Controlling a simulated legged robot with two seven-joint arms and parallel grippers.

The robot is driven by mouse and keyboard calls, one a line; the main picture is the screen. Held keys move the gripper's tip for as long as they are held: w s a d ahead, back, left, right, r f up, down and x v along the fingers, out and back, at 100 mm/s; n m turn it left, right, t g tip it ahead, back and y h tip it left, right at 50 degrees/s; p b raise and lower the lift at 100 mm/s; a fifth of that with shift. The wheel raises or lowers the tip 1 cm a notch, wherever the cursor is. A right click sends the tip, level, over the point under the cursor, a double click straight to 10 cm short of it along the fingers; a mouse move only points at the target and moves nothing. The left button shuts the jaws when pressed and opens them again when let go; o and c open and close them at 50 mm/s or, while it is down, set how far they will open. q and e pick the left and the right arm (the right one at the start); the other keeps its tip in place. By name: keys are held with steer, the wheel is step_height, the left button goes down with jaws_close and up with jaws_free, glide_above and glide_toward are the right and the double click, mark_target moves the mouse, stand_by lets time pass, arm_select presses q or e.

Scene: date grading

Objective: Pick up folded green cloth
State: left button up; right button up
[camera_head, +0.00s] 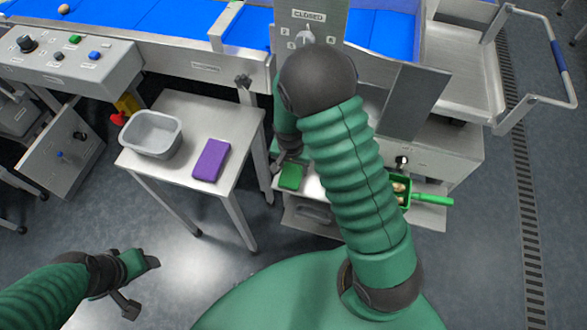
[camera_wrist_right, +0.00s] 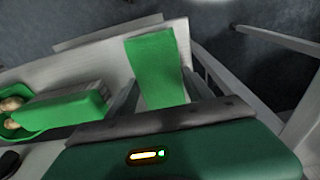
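The folded green cloth (camera_head: 291,177) lies at the left end of a low metal shelf, partly beside my right forearm. In the right wrist view the cloth (camera_wrist_right: 157,68) is a flat green rectangle straight ahead of the palm. My right gripper (camera_head: 283,160) is at the cloth's far edge, mostly hidden by my arm. In the wrist view its fingers (camera_wrist_right: 158,90) stand apart, one on each side of the cloth's near end; I cannot tell whether they touch it. My left gripper (camera_head: 146,287) is open and empty above the floor at lower left.
A metal side table (camera_head: 229,129) holds a grey tub (camera_head: 151,134) and a purple folded cloth (camera_head: 211,160). A green scoop (camera_head: 432,199) with dates is right of my arm. A machine post labelled CLOSED (camera_head: 309,16) and a blue conveyor (camera_head: 175,22) stand behind.

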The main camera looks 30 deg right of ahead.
mark_target(294, 168)
steer(key=shift+c, duration=1.1)
steer(key=c, duration=0.4)
steer(key=shift+o, duration=0.2)
steer(key=shift+d, duration=0.15)
steer(key=shift+r, duration=0.45)
steer(key=r, duration=0.1)
steer(key=r+p, duration=0.1)
steer(key=r, duration=0.1)
steer(key=shift+s+a, duration=0.2)
steer(key=shift+a, duration=0.1)
steer(key=s+a+p, duration=0.3)
steer(key=s+p, duration=0.1)
steer(key=s, duration=0.2)
steer(key=s+a+r+p, duration=0.1)
steer(key=s+a+p, duration=0.3)
steer(key=s, duration=0.3)
steer(key=shift+s+a+p, duration=0.2)
steer(key=shift+a+p, duration=0.1)
steer(key=shift+p, duration=0.15)
steer(key=shift+r, duration=0.1)
